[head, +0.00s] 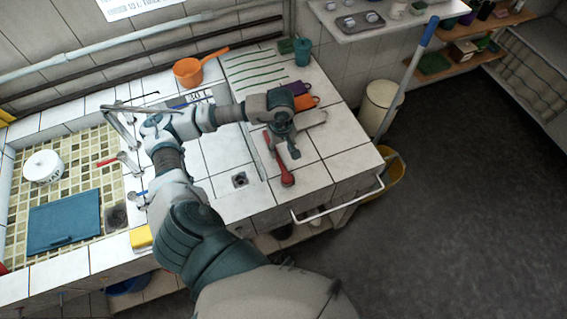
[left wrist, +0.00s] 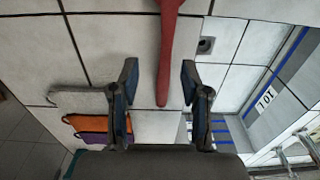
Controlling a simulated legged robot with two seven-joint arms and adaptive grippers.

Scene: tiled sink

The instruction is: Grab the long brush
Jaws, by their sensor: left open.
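A long red tool (head: 287,178), which looks like the long brush, lies on the white tiled counter (head: 314,176). Its far part is hidden under my left gripper in the head view. In the left wrist view its red handle (left wrist: 166,55) runs down from the top edge and ends between the two fingers. My left gripper (head: 284,146) is open above the counter. In the left wrist view the fingers (left wrist: 160,92) stand apart, one on each side of the handle, with gaps to both. Whether the fingertips are level with the handle cannot be told.
Orange (head: 304,102) and purple (head: 296,88) items and a grey flat piece (head: 313,118) lie beside the gripper. An orange pan (head: 188,72) and a teal cup (head: 302,51) stand farther back. A blue-handled pole (head: 424,40) leans by a bin (head: 380,107). A metal rail (head: 345,204) fronts the counter.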

